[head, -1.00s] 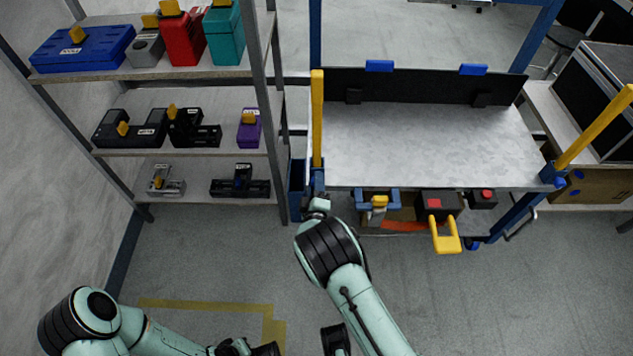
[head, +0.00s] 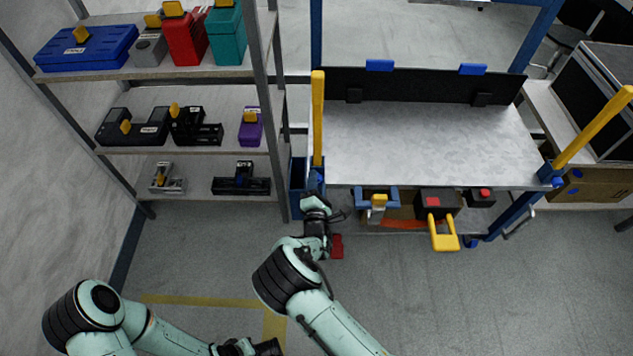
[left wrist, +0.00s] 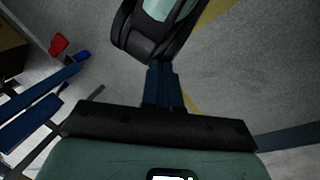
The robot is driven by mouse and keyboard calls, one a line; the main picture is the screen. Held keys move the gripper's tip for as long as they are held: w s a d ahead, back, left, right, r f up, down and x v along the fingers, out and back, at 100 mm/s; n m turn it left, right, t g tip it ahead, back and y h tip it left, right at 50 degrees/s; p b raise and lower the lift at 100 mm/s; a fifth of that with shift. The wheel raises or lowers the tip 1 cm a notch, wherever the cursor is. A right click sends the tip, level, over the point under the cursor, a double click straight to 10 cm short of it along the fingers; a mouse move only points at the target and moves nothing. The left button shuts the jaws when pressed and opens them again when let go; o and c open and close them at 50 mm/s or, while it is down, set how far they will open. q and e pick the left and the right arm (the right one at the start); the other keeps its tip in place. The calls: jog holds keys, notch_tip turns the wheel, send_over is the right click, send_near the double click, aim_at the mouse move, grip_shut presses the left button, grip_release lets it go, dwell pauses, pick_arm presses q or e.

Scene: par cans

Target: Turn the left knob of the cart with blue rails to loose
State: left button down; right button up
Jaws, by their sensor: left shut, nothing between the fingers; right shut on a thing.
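The cart with blue rails (head: 430,140) stands at centre right, with a grey top. My right gripper (head: 317,187) is at the cart's front left post, just below the yellow handle (head: 318,120). It is shut on the left knob, which the hand and wrist mostly hide; I cannot read the knob's turn. On the right post, a blue knob (head: 576,174) shows. My left gripper (head: 272,348) is low at the bottom edge of the head view, shut and empty, away from the cart. Its closed fingers show in the left wrist view (left wrist: 165,88).
Under the cart's front edge hang a yellow-handled black box (head: 436,205) and a blue clamp-like part (head: 377,198). A red piece (head: 337,246) shows low by my right wrist. A shelf (head: 190,150) with tools stands at left. The floor in front is clear.

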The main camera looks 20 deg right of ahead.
jog(key=n, duration=0.2)
jog(key=shift+f+n, duration=0.1)
jog(key=shift+n, duration=0.3)
pick_arm(q)
jog(key=shift+w+a+f+t+b, duration=0.2)
jog(key=shift+w+f+b, duration=0.1)
jog(key=shift+w, duration=0.1)
jog(key=shift+w+a+f+t+b, duration=0.1)
jog(key=shift+w+a+f+b, duration=0.1)
jog(key=shift+w+f, duration=0.15)
pick_arm(e)
jog(key=shift+n, duration=1.4)
pick_arm(q)
jog(key=shift+w, duration=0.15)
pick_arm(e)
jog(key=o, duration=1)
jog(key=shift+o, duration=0.2)
jog(key=shift+s, duration=0.15)
pick_arm(q)
jog(key=shift+g, duration=0.5)
jog(key=s+r+p, duration=0.1)
jog(key=s+d+r+p, duration=0.1)
jog(key=s, duration=0.1)
jog(key=shift+d+r, duration=0.2)
pick_arm(e)
jog(key=v, duration=1.3)
